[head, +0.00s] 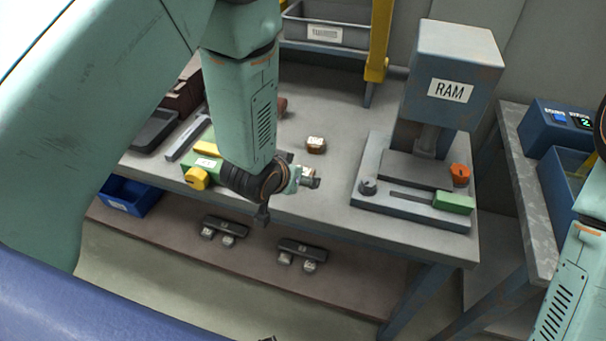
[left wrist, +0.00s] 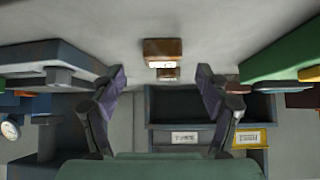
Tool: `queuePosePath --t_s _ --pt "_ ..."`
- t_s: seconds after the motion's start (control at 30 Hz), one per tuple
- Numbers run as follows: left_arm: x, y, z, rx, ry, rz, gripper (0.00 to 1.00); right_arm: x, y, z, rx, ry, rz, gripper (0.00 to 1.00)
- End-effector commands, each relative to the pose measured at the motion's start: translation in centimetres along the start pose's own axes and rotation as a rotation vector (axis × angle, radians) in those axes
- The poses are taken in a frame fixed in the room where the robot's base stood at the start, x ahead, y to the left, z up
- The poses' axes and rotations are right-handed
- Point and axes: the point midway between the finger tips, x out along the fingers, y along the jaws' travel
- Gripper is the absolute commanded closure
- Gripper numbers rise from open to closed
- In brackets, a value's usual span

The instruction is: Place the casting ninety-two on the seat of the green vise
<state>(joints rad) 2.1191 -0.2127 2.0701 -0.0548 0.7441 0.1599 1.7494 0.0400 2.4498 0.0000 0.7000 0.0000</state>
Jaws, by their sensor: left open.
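Two small brown castings with white labels are on the bench: one stands clear (head: 316,145), the other is by my left gripper (head: 304,171). The labels are too small to read, so I cannot tell which is ninety-two. In the left wrist view, which looks upside down, the nearer casting (left wrist: 163,47) is ahead of the open fingers (left wrist: 163,85), with the farther one (left wrist: 168,74) beyond. My left gripper holds nothing that I can see. The green vise (head: 207,150), with yellow parts, is left of it, partly hidden by my arm; its seat is not clearly visible. My right gripper is out of view.
The RAM press (head: 452,75) stands on the right, with an orange knob (head: 460,174) and a green block (head: 454,203) on its base. A grey labelled bin (head: 325,32) is behind. A blue bin (head: 130,197) and dark racks (head: 302,249) sit on the lower shelf.

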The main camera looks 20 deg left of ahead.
Motion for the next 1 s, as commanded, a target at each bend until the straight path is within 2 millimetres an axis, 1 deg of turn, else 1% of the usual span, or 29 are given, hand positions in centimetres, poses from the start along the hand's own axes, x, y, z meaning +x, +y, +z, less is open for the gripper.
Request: queuePosePath --t_s 0.2,0.33,0.47,0.7,1.0 --pt "2.9 -0.4 -0.3 -0.003 0.002 0.000 0.25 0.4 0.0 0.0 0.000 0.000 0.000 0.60" --pt "4.5 -0.4 -0.3 0.000 0.002 0.000 0.25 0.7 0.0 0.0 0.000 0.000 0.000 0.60" --pt "5.2 -0.4 -0.4 0.000 0.001 -0.001 0.25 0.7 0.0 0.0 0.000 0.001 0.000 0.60" --pt "5.2 -0.4 -0.5 0.000 0.001 -0.001 0.25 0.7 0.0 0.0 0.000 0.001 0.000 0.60" --pt "5.2 -0.4 -0.5 0.000 0.002 0.000 0.51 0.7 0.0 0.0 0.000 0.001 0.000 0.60"
